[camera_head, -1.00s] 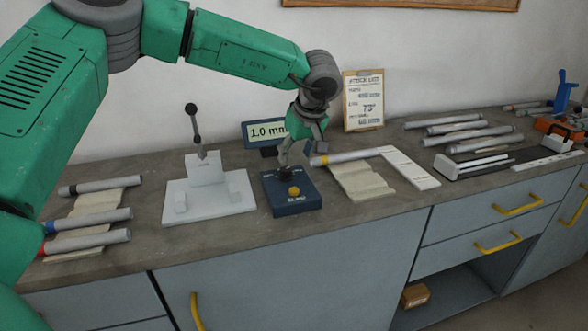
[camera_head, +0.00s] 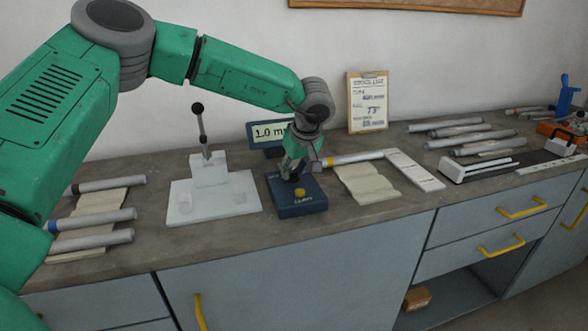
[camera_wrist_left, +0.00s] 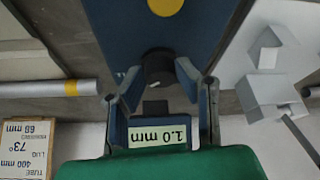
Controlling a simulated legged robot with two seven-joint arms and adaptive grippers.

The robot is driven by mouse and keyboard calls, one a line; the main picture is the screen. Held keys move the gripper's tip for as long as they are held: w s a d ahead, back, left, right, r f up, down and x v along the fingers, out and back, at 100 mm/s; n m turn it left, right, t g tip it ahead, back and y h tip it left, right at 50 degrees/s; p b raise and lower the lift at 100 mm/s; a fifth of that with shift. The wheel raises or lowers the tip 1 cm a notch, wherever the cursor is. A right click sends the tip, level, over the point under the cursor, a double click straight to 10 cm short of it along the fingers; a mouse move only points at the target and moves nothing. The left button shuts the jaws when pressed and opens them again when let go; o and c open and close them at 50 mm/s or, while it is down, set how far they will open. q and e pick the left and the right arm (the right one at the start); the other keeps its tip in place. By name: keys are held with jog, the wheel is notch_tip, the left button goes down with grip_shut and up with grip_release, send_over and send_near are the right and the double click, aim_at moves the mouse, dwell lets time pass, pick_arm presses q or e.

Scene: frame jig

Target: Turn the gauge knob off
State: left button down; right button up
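The gauge is a dark blue box (camera_head: 303,205) on the bench with a yellow button (camera_head: 300,192) on its front top. Its black knob (camera_wrist_left: 158,68) shows in the left wrist view, carrying a small white mark. My left gripper (camera_head: 291,172) is over the rear of the box. In the wrist view its two fingertips (camera_wrist_left: 160,72) are apart, one on each side of the knob; firm contact cannot be made out. The gauge's display (camera_head: 268,133) is lit and reads 1.0 mm, partly hidden by my gripper. My right gripper is out of view.
A white jig with a black-knobbed lever (camera_head: 212,195) stands left of the gauge. A tube with a yellow band (camera_head: 350,158) lies close on the right, by a beige cloth (camera_head: 367,184). A clipboard (camera_head: 367,102) leans on the wall. More tubes (camera_head: 97,217) lie far left.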

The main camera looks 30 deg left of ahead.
pick_arm(q)
jog(key=shift+w+a+f, duration=0.2)
jog(key=shift+a+f, duration=0.15)
jog(key=shift+a, duration=0.4)
jog(key=shift+d, duration=0.1)
jog(key=shift+d, duration=0.2)
